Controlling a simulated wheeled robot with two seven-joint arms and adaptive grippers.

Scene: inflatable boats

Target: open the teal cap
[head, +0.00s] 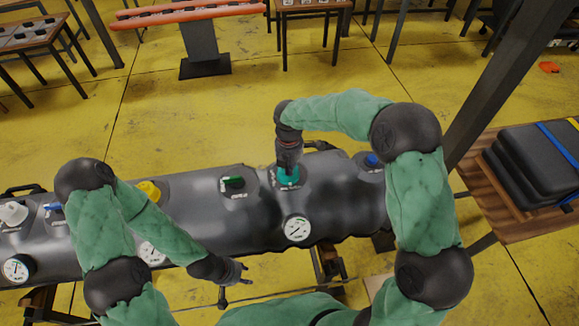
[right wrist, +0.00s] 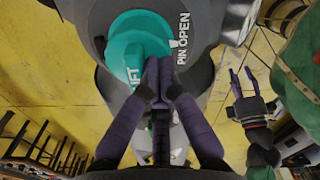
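The teal cap (head: 288,178) sits on top of the long grey inflatable boat tube (head: 330,195), right of the middle in the head view. In the right wrist view the teal cap (right wrist: 138,42) is large, with "LIFT" and "PIN OPEN" lettering around it. My right gripper (right wrist: 158,70) points down at the cap's edge. Its purple fingers are together, their tips overlapping the cap's rim; I cannot tell whether anything is between them. My left gripper (head: 240,270) is low in front of the tube, away from the cap. Its fingers show spread and empty in the right wrist view (right wrist: 241,80).
A green cap (head: 233,182), yellow cap (head: 148,190) and blue cap (head: 372,160) sit along the tube. A pressure gauge (head: 298,228) is just in front of the teal cap. A wooden table (head: 530,222) with black cases stands right.

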